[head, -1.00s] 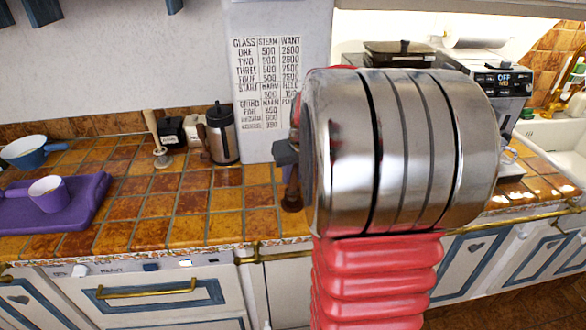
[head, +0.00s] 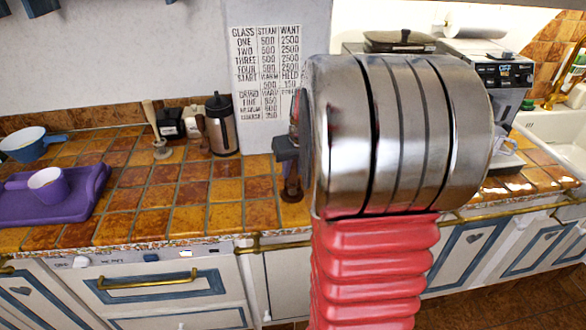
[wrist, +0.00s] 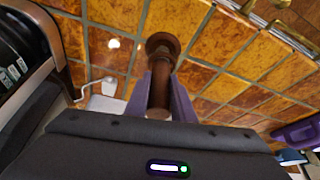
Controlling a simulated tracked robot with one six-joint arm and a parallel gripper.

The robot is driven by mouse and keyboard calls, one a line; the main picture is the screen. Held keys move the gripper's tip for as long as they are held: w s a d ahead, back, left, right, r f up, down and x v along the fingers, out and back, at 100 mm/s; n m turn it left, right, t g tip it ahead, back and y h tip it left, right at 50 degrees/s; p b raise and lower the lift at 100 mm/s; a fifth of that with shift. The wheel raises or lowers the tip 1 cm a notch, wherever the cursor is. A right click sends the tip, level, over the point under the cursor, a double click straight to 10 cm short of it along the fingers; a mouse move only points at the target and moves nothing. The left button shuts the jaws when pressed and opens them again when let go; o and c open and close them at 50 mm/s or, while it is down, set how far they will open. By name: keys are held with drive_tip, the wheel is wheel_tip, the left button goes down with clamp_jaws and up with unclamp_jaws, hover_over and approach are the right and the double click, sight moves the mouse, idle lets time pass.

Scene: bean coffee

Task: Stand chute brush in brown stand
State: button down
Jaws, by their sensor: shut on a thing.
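My gripper (head: 287,149) is over the tiled counter, left of my large silver arm joint. In the wrist view its two purple-grey fingers (wrist: 161,88) are shut on a brown upright shaft (wrist: 158,100), which looks like the chute brush. The shaft runs down to a round brown base (wrist: 162,42), which looks like the brown stand. That base also shows on the counter in the head view (head: 291,192), directly below the gripper. Both are brown, and I cannot tell where the brush ends and the stand begins or how deep the brush sits.
A purple tray (head: 93,190) with a purple cup (head: 46,182) and a blue pan (head: 23,143) are at left. A steel jug (head: 222,124) and a pale-handled tool (head: 158,140) stand near the wall. A coffee machine (head: 500,82) is at right. Tiles left of the base are clear.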

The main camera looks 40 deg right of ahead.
drive_tip(key=shift+f, duration=0.2)
idle(0.4)
drive_tip(key=c, duration=1.4)
unclamp_jaws()
drive_tip(key=shift+c, duration=0.2)
drive_tip(key=shift+r, duration=0.1)
drive_tip(key=v, duration=1.3)
drive_tip(key=shift+s+r, duration=0.2)
drive_tip(key=shift+r, duration=0.05)
